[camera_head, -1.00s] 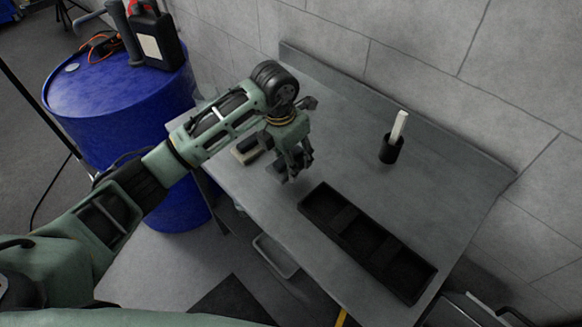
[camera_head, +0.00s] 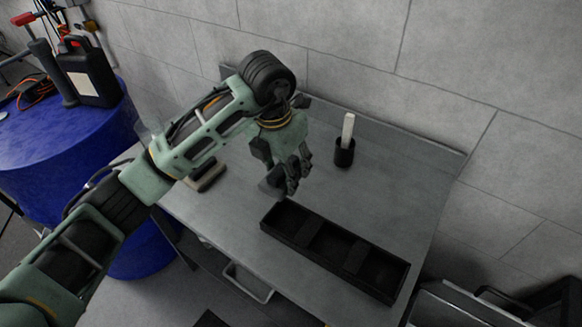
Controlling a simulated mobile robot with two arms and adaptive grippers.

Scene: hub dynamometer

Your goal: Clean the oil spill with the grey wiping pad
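My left gripper (camera_head: 288,178) hangs above the grey table, just behind the black tray. Its fingers are closed around a small dark grey piece that looks like the grey wiping pad (camera_head: 271,183); the fingers hide part of it. A block with a pale body and dark edge (camera_head: 206,176) lies on the table to the left, partly behind my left arm. I cannot make out an oil spill on the visible tabletop. My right gripper is out of view.
A black tray with compartments (camera_head: 285,233) lies along the table's (camera_head: 400,175) front. A black cup (camera_head: 344,153) holding a white stick (camera_head: 348,128) stands near the wall. A blue drum (camera_head: 60,160) with a black canister (camera_head: 90,72) stands at left. The table's right side is clear.

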